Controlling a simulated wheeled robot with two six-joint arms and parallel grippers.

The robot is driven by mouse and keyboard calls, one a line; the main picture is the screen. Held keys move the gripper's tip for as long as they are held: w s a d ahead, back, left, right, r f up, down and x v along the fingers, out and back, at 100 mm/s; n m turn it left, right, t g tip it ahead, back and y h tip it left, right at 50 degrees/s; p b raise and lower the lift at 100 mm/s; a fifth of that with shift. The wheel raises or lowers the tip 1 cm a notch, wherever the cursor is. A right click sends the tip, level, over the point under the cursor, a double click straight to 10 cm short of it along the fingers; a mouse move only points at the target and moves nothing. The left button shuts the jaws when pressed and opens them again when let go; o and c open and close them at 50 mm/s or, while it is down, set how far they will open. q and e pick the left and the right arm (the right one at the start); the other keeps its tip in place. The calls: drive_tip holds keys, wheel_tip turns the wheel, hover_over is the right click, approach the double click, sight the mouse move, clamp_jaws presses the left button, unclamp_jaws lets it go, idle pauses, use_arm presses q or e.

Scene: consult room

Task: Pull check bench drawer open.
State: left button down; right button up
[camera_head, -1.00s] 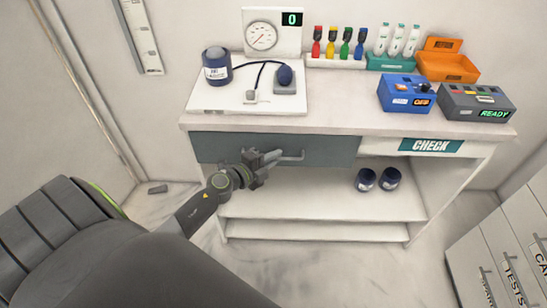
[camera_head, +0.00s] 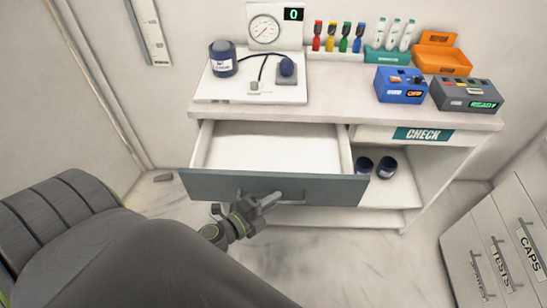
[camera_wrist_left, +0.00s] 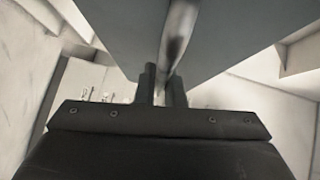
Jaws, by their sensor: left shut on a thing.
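The check bench (camera_head: 340,110) is a white bench with a green CHECK sign (camera_head: 423,134) on its front edge. Its drawer (camera_head: 270,150) stands pulled well out, with a grey-green front and a white, empty inside. My left gripper (camera_head: 265,203) is at the drawer front, shut on the bar handle (camera_head: 290,199). In the left wrist view, the handle (camera_wrist_left: 178,35) runs between the two fingers (camera_wrist_left: 160,85), with the drawer front (camera_wrist_left: 225,35) behind it. My right gripper is in neither view.
On the bench top are a gauge (camera_head: 273,27), a dark jar (camera_head: 222,58), a blue box (camera_head: 400,85), a dark READY box (camera_head: 466,94) and an orange tray (camera_head: 442,60). Two dark jars (camera_head: 386,168) sit on the shelf below. A labelled cabinet (camera_head: 500,245) stands at right.

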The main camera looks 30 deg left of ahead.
use_arm(q)
drive_tip(key=s+d, duration=0.1)
drive_tip(key=s, duration=0.1)
drive_tip(key=s+d, duration=0.1)
drive_tip(key=s, duration=0.1)
drive_tip(key=shift+d, duration=0.2)
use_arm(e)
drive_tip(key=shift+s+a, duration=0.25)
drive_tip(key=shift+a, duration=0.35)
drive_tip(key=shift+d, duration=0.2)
use_arm(q)
drive_tip(key=c, duration=1.5)
unclamp_jaws()
drive_tip(key=shift+c, duration=0.2)
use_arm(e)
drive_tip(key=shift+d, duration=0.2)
use_arm(q)
drive_tip(key=b+v, duration=0.6)
drive_tip(key=v, duration=1.1)
drive_tip(key=shift+s, duration=0.2)
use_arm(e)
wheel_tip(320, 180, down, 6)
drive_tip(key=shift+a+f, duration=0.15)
